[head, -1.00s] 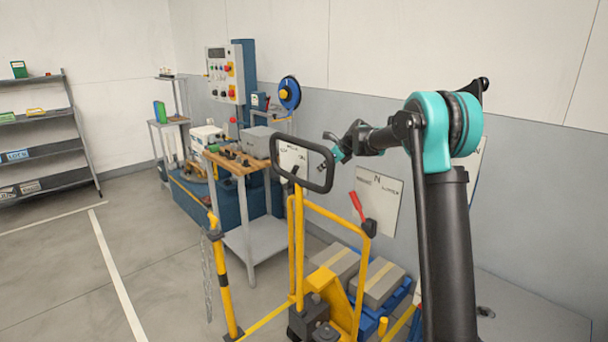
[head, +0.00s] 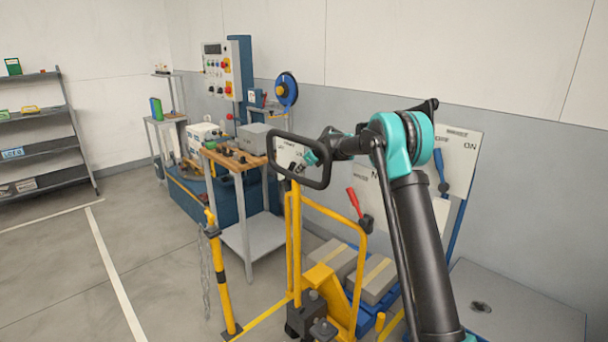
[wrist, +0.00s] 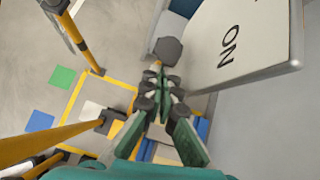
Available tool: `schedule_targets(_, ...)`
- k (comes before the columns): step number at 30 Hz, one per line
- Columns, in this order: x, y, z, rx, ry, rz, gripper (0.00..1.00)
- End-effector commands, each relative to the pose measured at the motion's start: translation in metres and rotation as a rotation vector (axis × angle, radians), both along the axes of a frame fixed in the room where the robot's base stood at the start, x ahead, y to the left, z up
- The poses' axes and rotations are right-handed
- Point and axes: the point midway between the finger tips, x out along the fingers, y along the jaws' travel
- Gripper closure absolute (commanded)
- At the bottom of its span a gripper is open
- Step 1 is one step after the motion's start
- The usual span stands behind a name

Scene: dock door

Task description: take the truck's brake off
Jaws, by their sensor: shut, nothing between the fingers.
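The truck is a yellow pallet truck (head: 322,281) with a black loop handle (head: 271,158) on a tall yellow frame. My gripper (head: 296,169) is shut and empty. It overlaps the loop handle in the head view, above and left of the red lever, apart from it. In the wrist view my gripper's fingers (wrist: 158,88) are together; I cannot make out the red lever there.
A white board (wrist: 248,45) reading "ON" is close on the right in the wrist view. A blue lever (head: 440,172) is on a wall panel behind my arm. Grey boxes (head: 373,279) lie on a blue pallet. A yellow post (head: 222,283) with chain stands left; open floor lies beyond.

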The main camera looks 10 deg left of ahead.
Motion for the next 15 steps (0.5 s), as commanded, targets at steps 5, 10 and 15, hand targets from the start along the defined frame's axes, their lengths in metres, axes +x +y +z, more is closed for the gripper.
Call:
schedule_targets(5, 0.0010, 0.0020, 0.0014, 0.000, 0.000, 0.000, 1.00)
schedule_targets(10, 0.0009, 0.0019, 0.0014, 0.000, 0.000, 0.000, 1.00)
schedule_targets(15, 0.0033, 0.0055, 0.0038, -0.021, 0.018, 0.003, 1.00)
